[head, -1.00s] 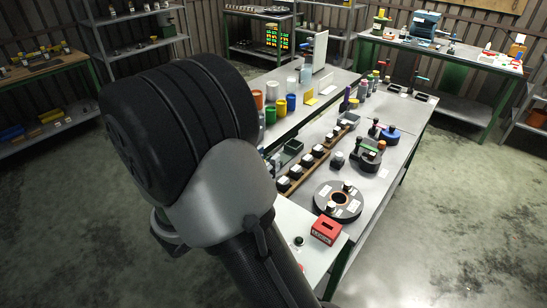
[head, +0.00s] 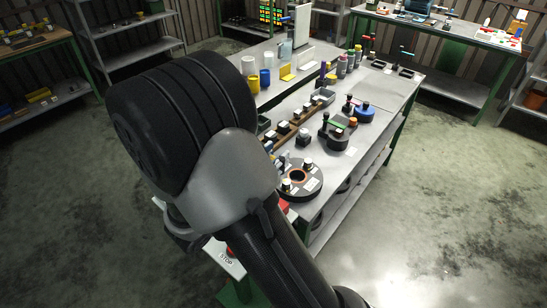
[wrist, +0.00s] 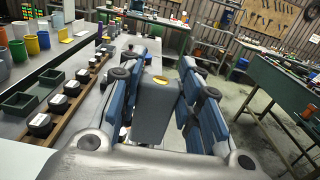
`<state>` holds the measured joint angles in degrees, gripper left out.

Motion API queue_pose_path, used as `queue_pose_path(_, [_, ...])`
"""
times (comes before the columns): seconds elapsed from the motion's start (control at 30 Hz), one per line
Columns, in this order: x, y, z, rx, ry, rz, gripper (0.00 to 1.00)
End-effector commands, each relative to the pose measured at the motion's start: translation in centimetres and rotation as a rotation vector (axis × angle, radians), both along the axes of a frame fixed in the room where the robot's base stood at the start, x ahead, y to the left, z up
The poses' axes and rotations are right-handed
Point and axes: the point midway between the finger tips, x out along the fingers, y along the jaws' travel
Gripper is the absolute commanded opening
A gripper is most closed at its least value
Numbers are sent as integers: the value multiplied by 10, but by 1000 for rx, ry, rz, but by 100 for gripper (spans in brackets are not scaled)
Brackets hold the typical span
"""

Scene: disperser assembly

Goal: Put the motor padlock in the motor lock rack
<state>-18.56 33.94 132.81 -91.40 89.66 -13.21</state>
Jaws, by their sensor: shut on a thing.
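In the wrist view my gripper (wrist: 163,108) has its blue fingers on both sides of a dark grey block (wrist: 156,115) with a yellow spot at its far end. The block fills the space between the fingers and looks held. I cannot tell for sure that it is the motor padlock. In the head view my arm hides most of the gripper. I cannot make out a labelled motor lock rack in either view.
A long wooden holder (wrist: 72,105) with black, white-topped pieces stands on the bench. Behind my arm are a black ring-shaped disc (head: 314,184) and coloured cups. Open floor (head: 450,210) lies at right.

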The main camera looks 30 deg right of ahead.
Motion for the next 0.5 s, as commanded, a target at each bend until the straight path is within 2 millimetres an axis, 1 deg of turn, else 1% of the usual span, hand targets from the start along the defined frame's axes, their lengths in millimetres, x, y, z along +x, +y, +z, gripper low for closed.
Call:
queue_pose_path(0.1, [0, 0, 0, -1, 0, 0, 4])
queue_pose_path(0.17, [0, 0, -4, -1, 0, -1, 4])
queue_pose_path(0.37, [0, 0, -20, -1, 0, -1, 4])
queue_pose_path(0.5, [0, 0, -34, -1, 1, -1, 4])
